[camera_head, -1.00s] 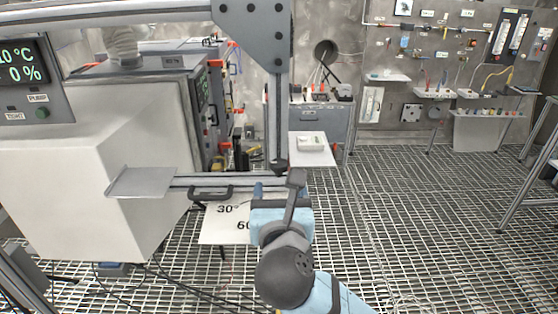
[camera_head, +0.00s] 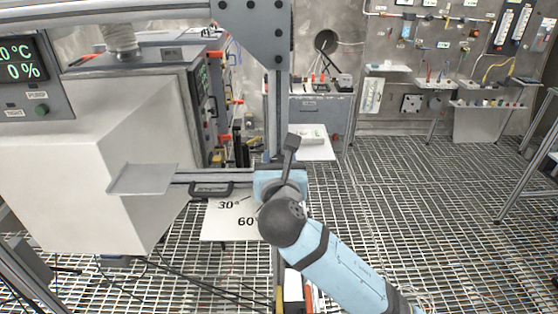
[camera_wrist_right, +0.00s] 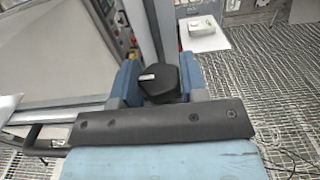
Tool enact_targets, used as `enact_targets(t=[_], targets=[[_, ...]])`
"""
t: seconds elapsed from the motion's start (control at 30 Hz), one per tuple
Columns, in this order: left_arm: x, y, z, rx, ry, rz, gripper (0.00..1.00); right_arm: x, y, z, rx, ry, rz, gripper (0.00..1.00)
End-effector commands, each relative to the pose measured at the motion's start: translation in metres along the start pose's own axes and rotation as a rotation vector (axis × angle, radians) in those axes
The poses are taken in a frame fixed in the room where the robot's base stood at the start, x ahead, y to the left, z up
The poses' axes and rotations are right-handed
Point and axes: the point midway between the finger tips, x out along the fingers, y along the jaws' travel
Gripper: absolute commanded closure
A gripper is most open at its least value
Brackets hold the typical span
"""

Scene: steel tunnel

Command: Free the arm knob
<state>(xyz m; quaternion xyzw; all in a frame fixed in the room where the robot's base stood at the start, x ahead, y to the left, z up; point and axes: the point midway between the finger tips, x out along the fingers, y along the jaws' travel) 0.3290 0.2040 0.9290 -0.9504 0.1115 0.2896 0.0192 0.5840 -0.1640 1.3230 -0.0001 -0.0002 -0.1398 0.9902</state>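The arm knob (camera_wrist_right: 160,82) is a black faceted knob with a small pale mark, near the middle of the right wrist view. My right gripper (camera_wrist_right: 160,78) has its two blue fingers on either side of it, with the knob between them. The fingers look very close to its sides; I cannot tell whether they press on it. In the head view my right gripper (camera_head: 279,178) is at the upright post (camera_head: 277,115), beside the horizontal arm (camera_head: 218,178), and hides the knob. My left gripper is not in view.
A flat grey plate (camera_head: 143,179) sits at the left end of the arm. A white board (camera_head: 225,222) marked 30° and 60° is below, by a black handle (camera_head: 212,188). A large pale cabinet (camera_head: 60,190) stands left. Grating floor (camera_head: 420,220) is open on the right.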

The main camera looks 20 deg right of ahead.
Motion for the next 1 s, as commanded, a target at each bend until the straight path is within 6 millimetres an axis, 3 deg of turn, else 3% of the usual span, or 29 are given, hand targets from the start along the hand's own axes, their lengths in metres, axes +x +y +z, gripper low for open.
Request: enact_targets(t=[0.1,0.47,1.0], targets=[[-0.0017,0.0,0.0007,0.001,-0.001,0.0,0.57,-0.0003,0.0003,0.0,0.0,0.0,0.001,0.83],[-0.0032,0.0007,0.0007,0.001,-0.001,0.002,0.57,0.0001,-0.0007,0.0001,-0.003,-0.001,0.058,0.83],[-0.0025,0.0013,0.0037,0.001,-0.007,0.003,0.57,0.0009,-0.0024,-0.0002,-0.009,-0.001,0.497,0.83]])
